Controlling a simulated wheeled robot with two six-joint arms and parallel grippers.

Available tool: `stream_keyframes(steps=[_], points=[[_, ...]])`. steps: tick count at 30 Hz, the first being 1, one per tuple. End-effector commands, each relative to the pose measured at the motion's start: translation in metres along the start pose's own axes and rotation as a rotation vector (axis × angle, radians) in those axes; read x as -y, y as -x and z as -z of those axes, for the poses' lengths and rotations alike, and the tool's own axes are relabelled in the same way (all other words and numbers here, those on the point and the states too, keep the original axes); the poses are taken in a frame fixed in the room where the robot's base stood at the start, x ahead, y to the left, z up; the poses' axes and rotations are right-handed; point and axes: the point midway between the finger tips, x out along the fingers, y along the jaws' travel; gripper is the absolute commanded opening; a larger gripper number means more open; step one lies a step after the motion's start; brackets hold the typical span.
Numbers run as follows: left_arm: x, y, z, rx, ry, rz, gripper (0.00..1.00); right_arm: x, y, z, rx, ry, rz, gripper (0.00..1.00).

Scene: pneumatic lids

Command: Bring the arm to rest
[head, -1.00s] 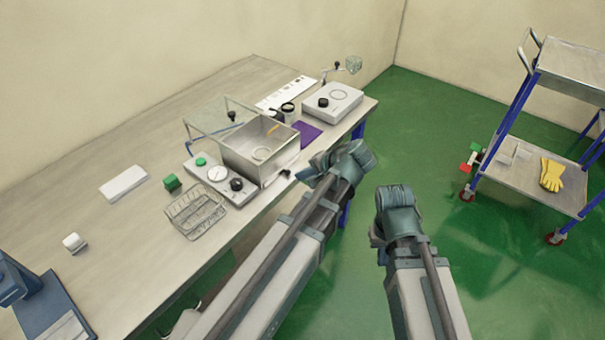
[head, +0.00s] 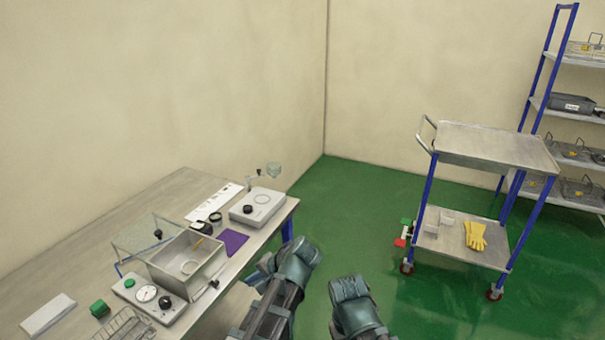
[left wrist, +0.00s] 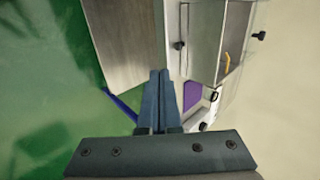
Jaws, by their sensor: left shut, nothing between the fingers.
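My left arm (head: 288,275) comes up from the bottom of the head view, bent, beside the bench's right front edge. My left gripper (left wrist: 160,78) shows clearly in the left wrist view: its two dark fingers lie together with nothing between them. In the head view only a small part of it (head: 257,276) shows beside the arm, clear of the things on the bench. My right arm (head: 354,303) is over the green floor to the right, and its gripper does not show.
The bench (head: 160,195) holds a metal box (head: 158,265) with its clear lid raised, a dial panel (head: 128,290), a purple mat (head: 232,240), a white device (head: 243,216) and a wire basket (head: 118,328). A trolley (head: 490,143) stands at the right. Green floor lies free between.

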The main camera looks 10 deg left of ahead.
Motion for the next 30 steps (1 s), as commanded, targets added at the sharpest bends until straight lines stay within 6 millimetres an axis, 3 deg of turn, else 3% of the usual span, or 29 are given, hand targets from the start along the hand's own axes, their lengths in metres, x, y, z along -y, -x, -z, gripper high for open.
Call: stream_keyframes(steps=[9, 12, 18, 30], points=[[-0.127, 0.051, -0.067, 0.027, -0.006, -0.456, 0.00, 0.000, 0.000, 0.000, 0.000, 0.000, 0.000, 0.00], [-0.154, 0.068, -0.082, 0.042, -0.017, -0.567, 0.00, 0.000, 0.000, 0.000, 0.000, 0.000, 0.000, 0.00], [-0.173, 0.083, -0.093, 0.057, -0.025, -0.655, 0.00, 0.000, 0.000, 0.000, 0.000, 0.000, 0.000, 0.00], [-0.173, 0.083, -0.092, 0.057, -0.025, -0.656, 0.00, 0.000, 0.000, 0.000, 0.000, 0.000, 0.000, 0.00]])
